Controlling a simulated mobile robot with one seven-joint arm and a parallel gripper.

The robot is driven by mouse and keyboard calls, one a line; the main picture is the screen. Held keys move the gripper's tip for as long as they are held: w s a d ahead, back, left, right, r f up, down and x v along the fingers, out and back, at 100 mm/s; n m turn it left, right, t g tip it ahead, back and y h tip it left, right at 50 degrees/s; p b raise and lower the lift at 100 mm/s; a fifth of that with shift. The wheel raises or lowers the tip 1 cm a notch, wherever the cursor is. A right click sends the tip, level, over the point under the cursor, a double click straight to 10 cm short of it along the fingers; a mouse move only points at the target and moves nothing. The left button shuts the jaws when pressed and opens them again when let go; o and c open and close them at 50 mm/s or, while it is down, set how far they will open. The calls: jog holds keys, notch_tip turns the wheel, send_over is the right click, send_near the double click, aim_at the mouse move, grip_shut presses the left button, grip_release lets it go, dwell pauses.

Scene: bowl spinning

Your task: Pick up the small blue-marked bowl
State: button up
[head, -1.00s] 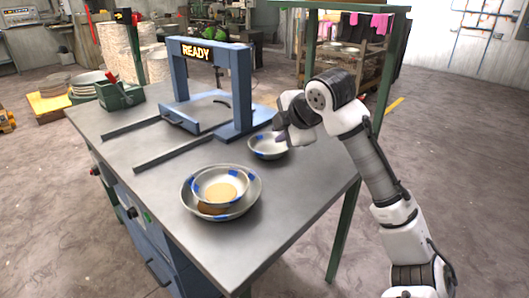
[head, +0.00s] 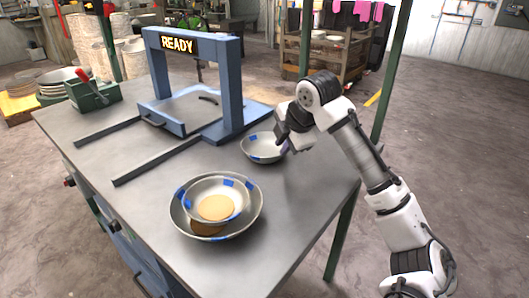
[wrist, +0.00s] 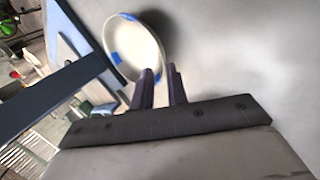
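A small metal bowl with blue marks (head: 258,150) stands upright on the table beside the blue press frame. It also shows in the wrist view (wrist: 136,45), up and left of the fingers. Another small blue-marked bowl (head: 210,187) sits inside a larger blue-marked bowl (head: 182,218) near the table's front, with a tan disc inside. My gripper (head: 286,148) is low at the right rim of the bowl by the press. The left finger overlaps the bowl's rim; contact cannot be told.
The blue press frame with a READY sign (head: 177,43) stands behind the bowls, with rails along the table (head: 125,213). A green box (head: 95,96) is at the back left. Bare tabletop lies between the rails and around the bowls.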

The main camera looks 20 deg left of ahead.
aim_at(265, 150)
jog(key=shift+d+x, duration=0.15)
jog(key=shift+x, duration=1.65)
jog(key=shift+d+x, duration=0.1)
jog(key=shift+x, duration=1.65)
grip_shut()
